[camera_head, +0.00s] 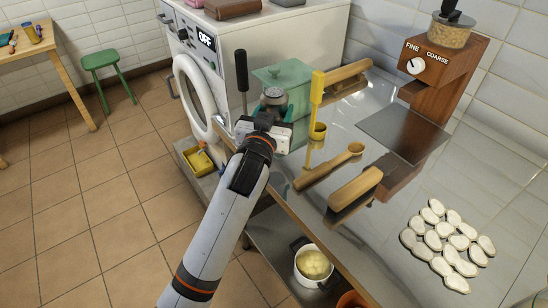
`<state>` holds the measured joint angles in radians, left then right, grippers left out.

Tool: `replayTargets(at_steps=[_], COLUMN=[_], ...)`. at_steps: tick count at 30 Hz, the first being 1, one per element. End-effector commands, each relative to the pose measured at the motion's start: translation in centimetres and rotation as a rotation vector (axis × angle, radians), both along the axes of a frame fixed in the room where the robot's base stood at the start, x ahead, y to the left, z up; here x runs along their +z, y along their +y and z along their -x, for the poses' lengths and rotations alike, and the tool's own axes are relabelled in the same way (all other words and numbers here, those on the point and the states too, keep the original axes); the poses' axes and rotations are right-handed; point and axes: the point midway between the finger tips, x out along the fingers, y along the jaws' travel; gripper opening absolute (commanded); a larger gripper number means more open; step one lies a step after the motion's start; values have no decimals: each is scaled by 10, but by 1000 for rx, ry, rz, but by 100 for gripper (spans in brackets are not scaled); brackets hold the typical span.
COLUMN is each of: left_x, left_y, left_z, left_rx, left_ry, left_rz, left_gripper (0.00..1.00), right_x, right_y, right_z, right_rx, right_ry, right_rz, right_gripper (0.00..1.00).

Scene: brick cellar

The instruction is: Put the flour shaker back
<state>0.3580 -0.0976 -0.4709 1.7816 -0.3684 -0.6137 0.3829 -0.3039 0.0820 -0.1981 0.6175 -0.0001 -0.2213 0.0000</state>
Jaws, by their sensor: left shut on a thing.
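My left gripper (272,115) reaches in from below and is over the steel counter's left edge. It is shut on a small grey metal shaker (273,93), which looks like the flour shaker. Its top shows above the jaws; its lower part is hidden by the gripper. The shaker is in front of a green box (290,76) with a lid. I cannot tell whether the shaker touches the box or the counter. My right gripper is not in view.
A yellow-handled scoop (317,100) stands close right of the gripper. A wooden spoon (330,166) and a wooden-backed brush (355,190) lie nearer. A grinder (440,75) stands at the back right; several pale dough pieces (445,240) lie at right. A washing machine (240,60) is behind.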

Motion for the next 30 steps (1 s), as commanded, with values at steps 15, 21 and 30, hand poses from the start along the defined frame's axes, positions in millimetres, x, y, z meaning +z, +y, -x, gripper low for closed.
replayTargets(at_steps=[15,21,30], left_x=[-71,-87,-90], left_y=[0,0,0], left_z=[1,1,1], left_rx=[0,0,0], left_ry=[4,-1,0], left_rz=[0,1,0], left_gripper=[27,27,56], right_x=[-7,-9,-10], right_y=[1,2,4], right_z=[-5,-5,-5], right_rx=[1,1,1], right_ry=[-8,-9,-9], right_rz=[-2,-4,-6], right_gripper=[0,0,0])
